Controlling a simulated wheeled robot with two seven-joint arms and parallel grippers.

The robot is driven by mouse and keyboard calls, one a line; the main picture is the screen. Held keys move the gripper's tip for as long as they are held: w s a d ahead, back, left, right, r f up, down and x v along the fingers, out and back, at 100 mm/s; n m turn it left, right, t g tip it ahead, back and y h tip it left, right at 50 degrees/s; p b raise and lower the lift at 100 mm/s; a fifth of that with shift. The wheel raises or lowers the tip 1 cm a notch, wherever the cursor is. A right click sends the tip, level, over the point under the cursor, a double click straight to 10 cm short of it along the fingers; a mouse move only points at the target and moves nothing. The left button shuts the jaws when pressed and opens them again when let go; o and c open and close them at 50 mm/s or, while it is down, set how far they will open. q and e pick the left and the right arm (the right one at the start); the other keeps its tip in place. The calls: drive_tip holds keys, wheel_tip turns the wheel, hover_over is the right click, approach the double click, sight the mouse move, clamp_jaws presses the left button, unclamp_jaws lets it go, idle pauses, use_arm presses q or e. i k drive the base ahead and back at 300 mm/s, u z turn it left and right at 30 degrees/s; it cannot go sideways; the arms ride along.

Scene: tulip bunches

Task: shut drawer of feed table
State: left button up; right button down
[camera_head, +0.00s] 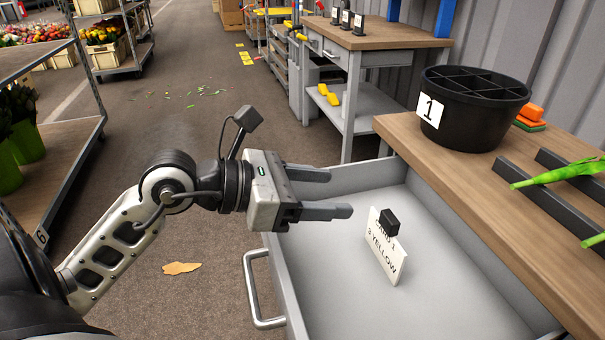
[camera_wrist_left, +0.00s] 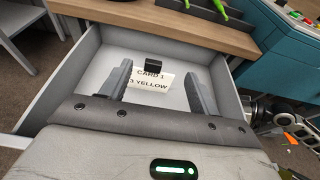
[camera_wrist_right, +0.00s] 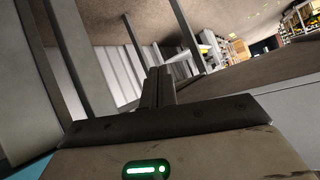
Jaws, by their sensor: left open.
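The feed table's grey drawer (camera_head: 452,278) stands pulled out from under the wooden table top (camera_head: 455,180). Its handle (camera_head: 252,292) is on the outer front face, at the left. A white card (camera_head: 384,254) reading "CARD 1 3 YELLOW", with a black clip, stands inside the drawer. My left gripper (camera_head: 338,192) is open and empty over the drawer, its fingers pointing towards the card. The left wrist view shows the card (camera_wrist_left: 150,80) beyond and between the fingers. My right gripper (camera_wrist_right: 158,90) shows only in its wrist view, with its fingers together and nothing visible between them.
A black divided bucket (camera_head: 472,105) marked 1 stands on the table top. Dark rails (camera_head: 558,185) with green stems lie at the right. Another workbench (camera_head: 375,35) stands behind. Shelving (camera_head: 60,150) is at the left, with open floor between.

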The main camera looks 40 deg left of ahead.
sight(329, 282)
drive_tip(key=k, duration=1.05)
